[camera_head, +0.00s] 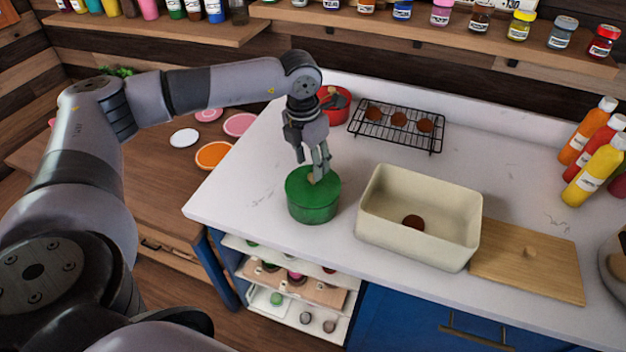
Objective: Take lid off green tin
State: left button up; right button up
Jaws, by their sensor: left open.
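The green tin (313,207) stands upright on the white counter, left of the cream bin. Its green lid (298,184) is on top, with a small light-coloured knob (312,178) near the middle. My left gripper (319,172) points down right above the lid, its open fingers at the knob. The fingers partly hide the knob, so I cannot tell whether they touch it. My right gripper is not in view.
A cream bin (405,232) with a brown round thing (413,223) inside stands close on the right, beside a wooden board (535,262). Behind are a wire rack (436,137) and a red pot (341,112). Bottles (598,172) stand far right. Counter left of the tin is clear.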

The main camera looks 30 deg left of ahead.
aim_at(313, 181)
pick_arm(q)
notch_tip(313, 181, down, 3)
jog(key=shift+w+d+f+p, duration=0.15)
jog(key=shift+p, duration=0.6)
jog(key=shift+f, duration=0.3)
jog(key=shift+c, duration=0.3)
grip_shut()
